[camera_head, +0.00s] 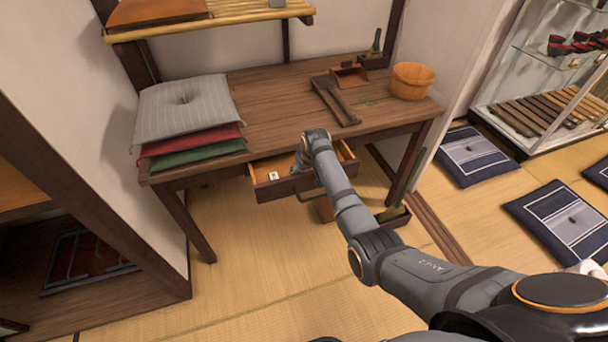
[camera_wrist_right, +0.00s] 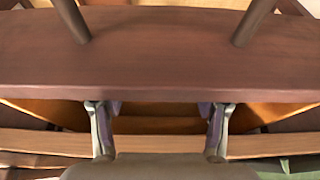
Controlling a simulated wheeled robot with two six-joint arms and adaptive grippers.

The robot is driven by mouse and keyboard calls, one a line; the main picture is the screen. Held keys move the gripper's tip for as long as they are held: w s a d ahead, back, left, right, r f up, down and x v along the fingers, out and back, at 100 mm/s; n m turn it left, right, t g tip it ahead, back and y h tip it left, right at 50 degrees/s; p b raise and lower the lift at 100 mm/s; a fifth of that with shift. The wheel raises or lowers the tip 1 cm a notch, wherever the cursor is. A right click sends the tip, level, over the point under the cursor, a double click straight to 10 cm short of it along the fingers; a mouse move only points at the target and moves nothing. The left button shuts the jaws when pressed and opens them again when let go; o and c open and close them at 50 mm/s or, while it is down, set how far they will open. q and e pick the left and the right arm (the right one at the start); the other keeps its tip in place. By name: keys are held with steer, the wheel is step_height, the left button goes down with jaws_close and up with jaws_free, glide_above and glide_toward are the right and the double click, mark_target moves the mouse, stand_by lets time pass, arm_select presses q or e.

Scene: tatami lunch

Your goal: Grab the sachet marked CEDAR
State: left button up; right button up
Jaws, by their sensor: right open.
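A small drawer (camera_head: 285,187) is pulled out from under the wooden table. A tiny white piece with a dark mark (camera_head: 274,176) shows at its left part; I cannot read it or tell whether it is a sachet. No word CEDAR is legible. My right gripper (camera_head: 303,167) is at the open drawer, partly hidden by its own arm. In the right wrist view, my right gripper (camera_wrist_right: 161,112) is open, its two fingers apart with nothing seen between them, by a dark wooden board (camera_wrist_right: 160,65). My left gripper is out of view.
The table (camera_head: 265,105) carries stacked cushions (camera_head: 185,105) at left, and a wooden tub (camera_head: 411,80), a small dustpan (camera_head: 348,75) and dark wooden pieces (camera_head: 333,100) at right. A shelf (camera_head: 225,17) hangs above. Tatami floor in front is mostly clear.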

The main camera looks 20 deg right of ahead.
steer(key=c, duration=0.9)
steer(key=shift+r, duration=0.1)
steer(key=shift+c, duration=0.2)
step_height(320, 180, up, 10)
steer(key=p, duration=0.1)
steer(key=shift+p, duration=0.3)
